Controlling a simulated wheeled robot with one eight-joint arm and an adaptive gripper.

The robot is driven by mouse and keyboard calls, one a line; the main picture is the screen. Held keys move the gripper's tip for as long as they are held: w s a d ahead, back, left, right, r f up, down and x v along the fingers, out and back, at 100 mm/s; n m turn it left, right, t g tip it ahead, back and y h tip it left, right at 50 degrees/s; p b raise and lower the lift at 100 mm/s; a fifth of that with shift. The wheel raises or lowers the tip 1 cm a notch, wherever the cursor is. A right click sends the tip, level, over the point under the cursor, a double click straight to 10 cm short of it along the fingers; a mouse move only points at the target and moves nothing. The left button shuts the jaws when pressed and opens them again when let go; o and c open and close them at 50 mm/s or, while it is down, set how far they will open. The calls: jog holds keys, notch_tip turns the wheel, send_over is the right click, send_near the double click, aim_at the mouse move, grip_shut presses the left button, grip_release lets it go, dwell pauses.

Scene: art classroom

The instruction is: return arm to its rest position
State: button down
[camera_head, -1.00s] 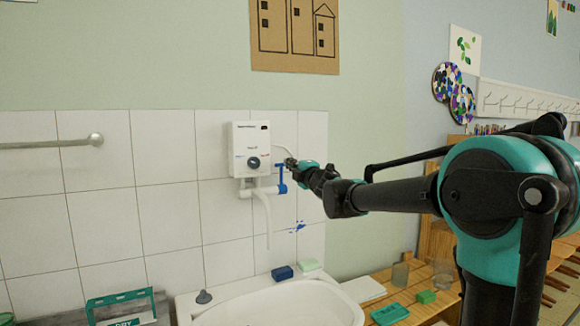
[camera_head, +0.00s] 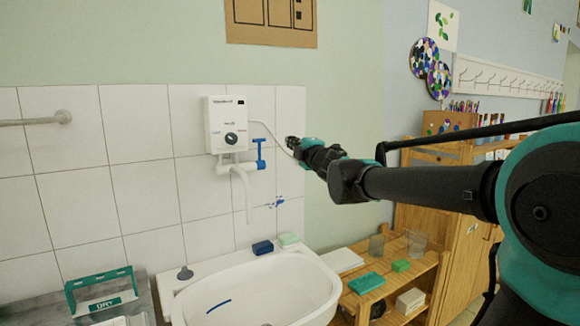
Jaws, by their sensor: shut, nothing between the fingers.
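My gripper (camera_head: 292,143) is at the end of my arm, which reaches in from the right. It is shut and empty, in front of the wall just right of the white water heater (camera_head: 228,124). The heater hangs on the tiled wall and has a dark round knob. Below it are a white pipe with a blue lever tap (camera_head: 260,154) and a hanging white spout. The gripper appears clear of the tap, with a gap between them.
A white sink (camera_head: 318,272) is below the heater, with a blue sponge (camera_head: 262,247) and a pale green one (camera_head: 288,239) on its rim. A wooden shelf (camera_head: 415,262) with glass jars stands to its right. A green-framed rack (camera_head: 100,290) is at lower left.

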jog(key=s+d+f+m+g+h, duration=0.1)
jog(key=s+d+f+m+h, duration=0.3)
jog(key=d+f, duration=0.35)
jog(key=s+d+f+m+g+h, duration=0.1)
jog(key=d+f+m+g+h, duration=0.15)
jog(key=d+f+m, duration=0.55)
jog(key=s+d+f+m+g+h, duration=0.1)
jog(key=s+d+f+m+h, duration=0.25)
jog(key=d+f, duration=0.4)
jog(key=s+f+m+g, duration=0.7)
jog(key=s+f+g, duration=0.1)
jog(key=s+f, duration=1.5)
jog(key=shift+s+a+f+y, duration=0.15)
jog(key=shift+s+f+y, duration=0.2)
jog(key=shift+f, duration=0.3)
jog(key=shift+w+g, duration=0.1)
jog(key=shift+g, duration=0.15)
